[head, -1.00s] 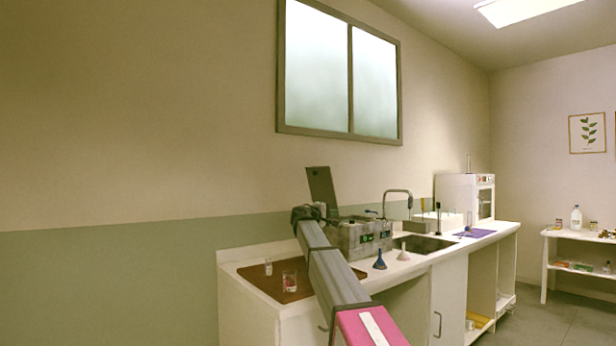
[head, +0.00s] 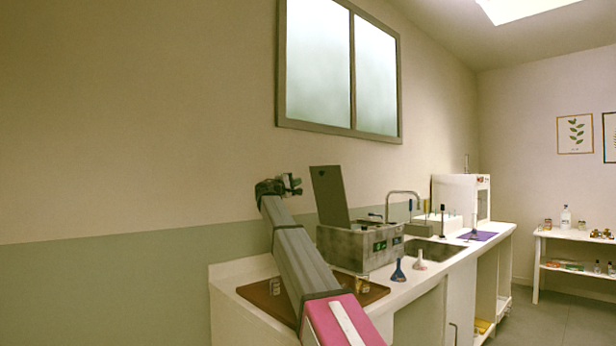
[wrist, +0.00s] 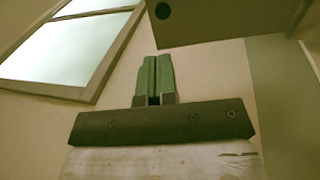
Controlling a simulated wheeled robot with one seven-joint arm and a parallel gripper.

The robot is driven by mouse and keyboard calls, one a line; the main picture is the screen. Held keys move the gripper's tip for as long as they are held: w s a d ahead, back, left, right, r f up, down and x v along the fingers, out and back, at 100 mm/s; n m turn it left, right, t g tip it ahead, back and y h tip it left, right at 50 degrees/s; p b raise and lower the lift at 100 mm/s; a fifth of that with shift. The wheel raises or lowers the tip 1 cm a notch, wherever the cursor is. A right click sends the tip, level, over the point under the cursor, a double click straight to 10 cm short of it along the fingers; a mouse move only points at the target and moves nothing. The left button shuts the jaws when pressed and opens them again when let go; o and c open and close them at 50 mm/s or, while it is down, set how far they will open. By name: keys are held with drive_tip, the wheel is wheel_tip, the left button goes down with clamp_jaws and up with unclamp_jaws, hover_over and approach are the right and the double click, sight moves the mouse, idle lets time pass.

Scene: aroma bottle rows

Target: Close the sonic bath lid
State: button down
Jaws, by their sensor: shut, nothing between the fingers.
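The sonic bath (head: 350,248) is a grey box with a green-lit front panel on the counter. Its lid (head: 330,196) is a flat dark plate with a small hole, standing open, nearly upright and leaning slightly back. My gripper (head: 294,184) is in the air just left of the lid, near its upper part, with no visible contact. In the wrist view my green fingers (wrist: 157,72) are pressed together with nothing between them. The lid also shows at the top of the wrist view (wrist: 225,18), beyond the fingertips.
A brown tray (head: 258,292) with small glasses lies on the counter, left of the bath and partly behind my arm. Blue (head: 398,271) and white (head: 420,260) funnels stand right of the bath. The sink with its faucet (head: 403,194) lies further right.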

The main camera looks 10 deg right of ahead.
approach(321, 173)
drive_tip(key=x, duration=0.7)
drive_tip(key=shift+w+d+r, duration=0.1)
drive_tip(key=shift+d, duration=0.15)
drive_tip(key=shift+d, duration=0.1)
